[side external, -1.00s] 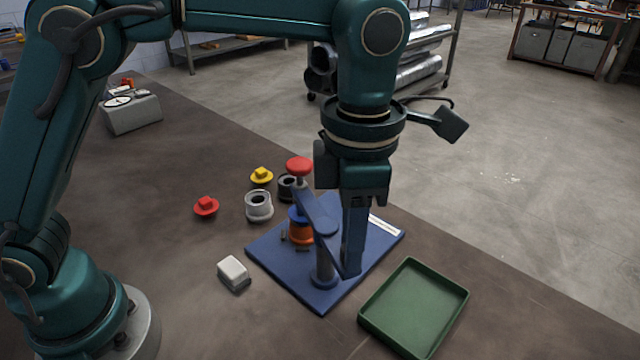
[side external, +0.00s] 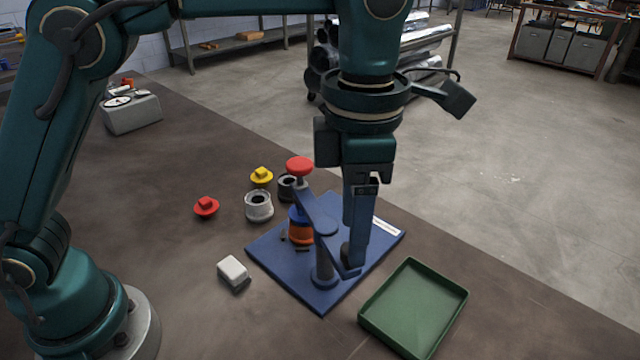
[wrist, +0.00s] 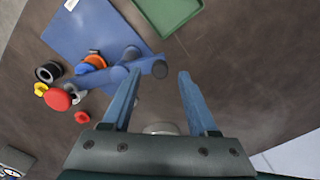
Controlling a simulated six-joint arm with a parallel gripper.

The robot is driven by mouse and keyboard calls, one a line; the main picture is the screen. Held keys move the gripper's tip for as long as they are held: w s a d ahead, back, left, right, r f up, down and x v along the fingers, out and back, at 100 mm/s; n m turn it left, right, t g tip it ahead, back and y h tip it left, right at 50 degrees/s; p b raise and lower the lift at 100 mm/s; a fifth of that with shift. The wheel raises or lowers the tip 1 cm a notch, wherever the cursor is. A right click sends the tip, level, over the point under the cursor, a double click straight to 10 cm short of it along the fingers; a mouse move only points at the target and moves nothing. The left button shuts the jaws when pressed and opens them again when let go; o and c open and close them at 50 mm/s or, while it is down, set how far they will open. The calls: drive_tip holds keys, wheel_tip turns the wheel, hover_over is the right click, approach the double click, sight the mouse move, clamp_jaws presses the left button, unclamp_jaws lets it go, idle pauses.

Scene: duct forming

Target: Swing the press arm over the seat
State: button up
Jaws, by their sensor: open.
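The press arm (side external: 318,215) is a blue bar on a grey post on the blue base plate (side external: 275,258). Its red knob (side external: 299,166) is at the far left end, and it also shows in the wrist view (wrist: 57,100). An orange and blue part (side external: 301,230) stands on the plate beside the post, below the bar; the seat under it is hidden. My gripper (side external: 352,260) points down at the bar's near right end.
A green tray (side external: 364,318) lies right of the plate. A white block (side external: 233,270) lies to its left. Grey (side external: 259,207) and black (side external: 287,188) rings and red (side external: 206,206) and yellow (side external: 262,177) caps stand behind it.

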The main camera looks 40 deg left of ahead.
drive_tip(key=shift+r, duration=1.4)
drive_tip(key=shift+a, duration=0.1)
drive_tip(key=s+a+r+m+t, duration=0.35)
drive_tip(key=a+r, duration=0.35)
drive_tip(key=a, duration=0.4)
drive_tip(key=s+a+f+m+t, duration=0.1)
drive_tip(key=f+m, duration=0.4)
drive_tip(key=m, duration=0.7)
drive_tip(key=s+a+f+m+t, duration=0.1)
drive_tip(key=s+a+f+m, duration=0.3)
drive_tip(key=m, duration=0.7)
drive_tip(key=shift+s+f+m, duration=0.35)
drive_tip(key=shift+s+f, duration=0.25)
drive_tip(key=shift+s, duration=0.45)
